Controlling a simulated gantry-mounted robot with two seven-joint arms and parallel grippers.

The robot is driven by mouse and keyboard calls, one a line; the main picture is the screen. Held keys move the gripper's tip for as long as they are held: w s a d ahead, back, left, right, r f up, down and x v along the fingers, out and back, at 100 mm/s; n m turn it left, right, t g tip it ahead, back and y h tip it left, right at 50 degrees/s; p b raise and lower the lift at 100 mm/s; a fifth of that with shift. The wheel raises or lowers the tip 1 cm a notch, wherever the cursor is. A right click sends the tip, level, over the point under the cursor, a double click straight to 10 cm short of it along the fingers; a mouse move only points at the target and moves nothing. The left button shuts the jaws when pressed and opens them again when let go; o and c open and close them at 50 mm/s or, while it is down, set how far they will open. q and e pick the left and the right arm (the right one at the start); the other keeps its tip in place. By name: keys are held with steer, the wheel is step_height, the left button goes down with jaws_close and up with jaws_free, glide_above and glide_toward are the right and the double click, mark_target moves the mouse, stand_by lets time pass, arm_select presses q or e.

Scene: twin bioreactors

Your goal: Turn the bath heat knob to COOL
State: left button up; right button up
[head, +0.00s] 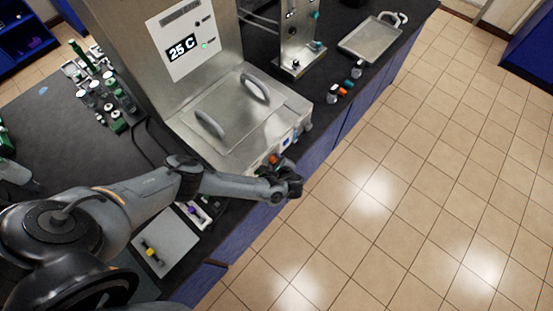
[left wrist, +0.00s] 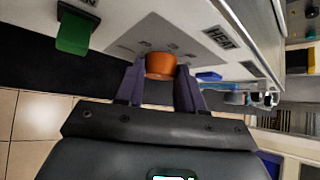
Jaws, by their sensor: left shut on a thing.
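The bath (head: 222,122) is a steel box with a lid with two handles, standing by the counter's front edge. Its orange heat knob (left wrist: 160,66) is on a grey plate beside a HEAT label (left wrist: 219,38) in the left wrist view. My left gripper (head: 292,184) is at the bath's front face in the head view. In the left wrist view, its two dark fingers (left wrist: 160,84) are shut on the orange knob, one on each side. The plate's small marks are too blurred to read, and no pointer on the knob can be made out. My right gripper is not in view.
A green part (left wrist: 74,34) sticks out of the panel left of the knob. A display (head: 182,48) above the bath reads 25 C. Small bottles (head: 332,94) and a metal tray (head: 370,41) stand farther along the counter. The tiled floor in front is clear.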

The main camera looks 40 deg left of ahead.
arm_select(q)
steer(key=shift+s+n+t+p, duration=0.1)
steer(key=shift+n+t+p, duration=0.4)
steer(key=shift+t, duration=0.7)
steer(key=shift+s+f+n+t+y, duration=0.1)
steer(key=shift+f+n+t+y, duration=0.1)
steer(key=shift+n+t+y, duration=0.35)
steer(key=shift+s+d+f+n+t+y+b, duration=0.15)
steer(key=shift+f+n+t+y+b, duration=0.2)
steer(key=shift+n+t+b, duration=0.55)
steer(key=n+t+y+b, duration=0.1)
steer(key=b, duration=0.3)
steer(key=f+n+t+y+b, duration=0.1)
steer(key=n+t+b, duration=0.1)
steer(key=b, duration=0.2)
steer(key=shift+r+n+t+y+b, duration=0.3)
steer(key=shift+n+y+b, duration=0.3)
steer(key=shift+b, duration=0.35)
steer(key=o, duration=1)
steer(key=shift+o, duration=0.2)
